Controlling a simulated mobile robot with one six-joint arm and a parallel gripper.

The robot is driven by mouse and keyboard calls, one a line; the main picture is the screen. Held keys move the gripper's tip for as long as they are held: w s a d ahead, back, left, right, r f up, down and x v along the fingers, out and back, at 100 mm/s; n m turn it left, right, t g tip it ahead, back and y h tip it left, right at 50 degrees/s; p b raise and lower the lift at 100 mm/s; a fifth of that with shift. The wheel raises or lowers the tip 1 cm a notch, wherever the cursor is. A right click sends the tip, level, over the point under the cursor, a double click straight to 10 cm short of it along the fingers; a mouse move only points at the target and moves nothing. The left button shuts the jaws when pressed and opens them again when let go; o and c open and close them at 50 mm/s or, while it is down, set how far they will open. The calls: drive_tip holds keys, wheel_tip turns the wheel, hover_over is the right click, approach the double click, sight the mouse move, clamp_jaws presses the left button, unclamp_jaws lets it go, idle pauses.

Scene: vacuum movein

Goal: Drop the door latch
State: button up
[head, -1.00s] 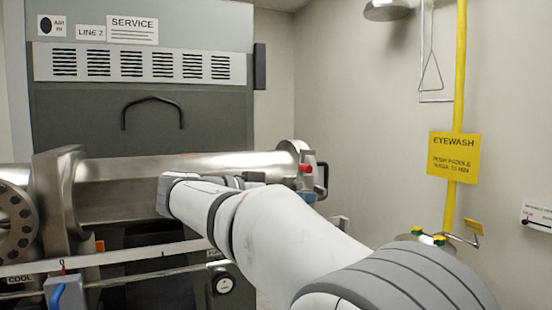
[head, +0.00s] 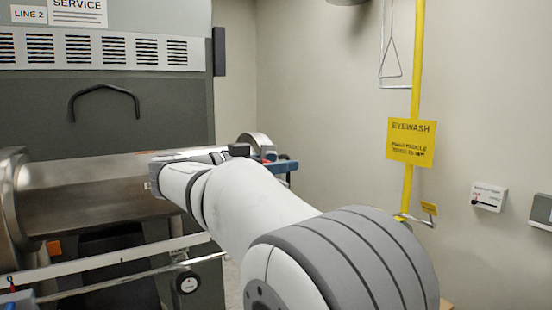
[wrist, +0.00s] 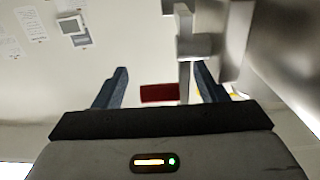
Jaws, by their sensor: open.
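My gripper (wrist: 160,85) is open in the wrist view, with its two blue-grey fingers apart. A red block (wrist: 160,94), which looks like the latch's grip, shows between the fingers, beside a vertical metal bar and bracket (wrist: 192,46). I cannot tell whether any finger touches it. In the head view, my gripper (head: 284,165) is at the right end of the steel chamber (head: 95,187), by its round end door (head: 256,141). My arm and gripper hide most of that end and the latch there.
The grey cabinet (head: 110,135) stands behind the chamber. A white rail (head: 100,266) runs along the front. A yellow eyewash pipe (head: 415,70) and sign (head: 411,142) stand by the right wall, with a small switch box (head: 489,197) on it.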

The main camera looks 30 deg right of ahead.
drive_tip(key=c, duration=1.4)
drive_tip(key=shift+d, duration=0.1)
